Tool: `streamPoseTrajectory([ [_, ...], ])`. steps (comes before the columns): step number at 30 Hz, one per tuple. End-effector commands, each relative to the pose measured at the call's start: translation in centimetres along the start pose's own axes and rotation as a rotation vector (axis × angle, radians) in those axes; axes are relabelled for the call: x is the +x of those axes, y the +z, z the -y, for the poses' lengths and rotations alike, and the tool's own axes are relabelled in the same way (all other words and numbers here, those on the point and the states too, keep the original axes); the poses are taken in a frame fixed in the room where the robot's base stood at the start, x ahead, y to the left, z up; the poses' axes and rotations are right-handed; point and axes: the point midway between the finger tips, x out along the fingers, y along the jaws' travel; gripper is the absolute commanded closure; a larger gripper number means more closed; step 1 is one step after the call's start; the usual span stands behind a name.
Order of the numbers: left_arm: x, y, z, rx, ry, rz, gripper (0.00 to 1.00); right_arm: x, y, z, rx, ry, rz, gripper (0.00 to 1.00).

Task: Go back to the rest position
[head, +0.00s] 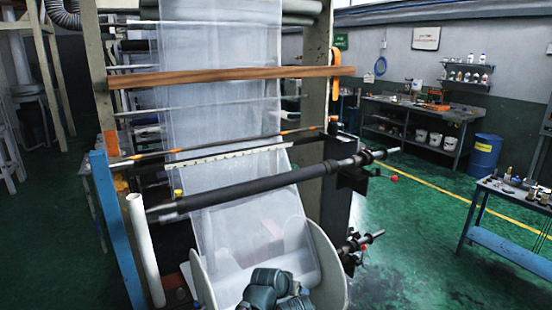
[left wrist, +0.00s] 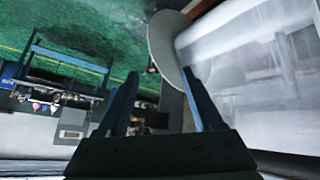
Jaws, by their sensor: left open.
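My left gripper (left wrist: 159,76) shows in the left wrist view, its two dark fingers spread apart with nothing between them. In that view a pale round disc (left wrist: 170,50) and a white film roll (left wrist: 255,55) lie beyond the right finger. In the head view, grey-blue joints of my own arm show at the bottom centre, in front of the film roll (head: 285,245) at the tower's foot. No gripper fingers show in the head view, and my right gripper is out of sight.
The film tower (head: 97,60) fills the centre-left, with a wooden bar (head: 230,76) and a dark roller (head: 265,188) across the film. A blue post (head: 117,225) and white pole (head: 146,250) stand left. A blue table (head: 500,229) stands right; green floor between is clear.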

Motion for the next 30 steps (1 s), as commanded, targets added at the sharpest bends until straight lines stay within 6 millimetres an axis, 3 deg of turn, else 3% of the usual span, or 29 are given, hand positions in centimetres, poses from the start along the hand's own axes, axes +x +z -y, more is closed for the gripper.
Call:
streamPoseTrajectory([
  [7, -1.2, 1.1, 0.2, 0.003, -0.019, 0.017, 0.32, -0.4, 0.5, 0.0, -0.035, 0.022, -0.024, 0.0],
  [23, -1.4, 1.4, 0.3, 0.005, -0.025, 0.023, 0.32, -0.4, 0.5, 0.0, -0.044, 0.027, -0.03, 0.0],
  [30, -2.5, 2.6, -0.4, 0.035, -0.034, 0.055, 0.32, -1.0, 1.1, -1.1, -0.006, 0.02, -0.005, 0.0],
])
